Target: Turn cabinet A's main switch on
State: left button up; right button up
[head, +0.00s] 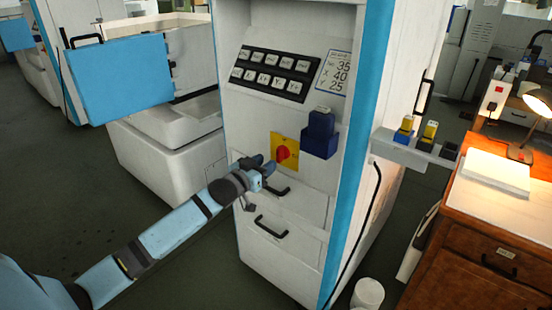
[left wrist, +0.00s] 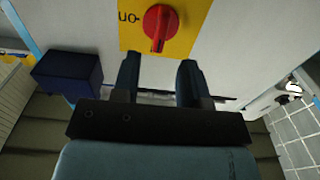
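The main switch is a red rotary knob (head: 283,153) on a yellow plate (head: 277,140), on the white cabinet's front (head: 260,121). In the left wrist view the knob (left wrist: 160,22) shows at the top on its yellow plate (left wrist: 195,18), its grip bar upright in that picture. Upside-down "ON" lettering stands left of it there. My left gripper (head: 267,169) is just below and left of the knob in the head view. In the left wrist view its two fingers (left wrist: 157,80) are apart with nothing between them, and the knob lies beyond their tips. My right gripper is out of view.
A dark blue box (head: 319,136) sticks out right of the switch; it also shows in the left wrist view (left wrist: 68,74). Black drawer handles (head: 272,227) are below, a button panel (head: 272,73) above. A wooden desk (head: 480,225) stands at right.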

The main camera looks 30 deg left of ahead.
aim_at(277, 155)
pick_arm(q)
jog(key=w, duration=0.5)
jog(key=shift+w+d, duration=0.25)
jog(key=shift+w, duration=0.05)
jog(key=shift+c, duration=0.2)
grip_shut()
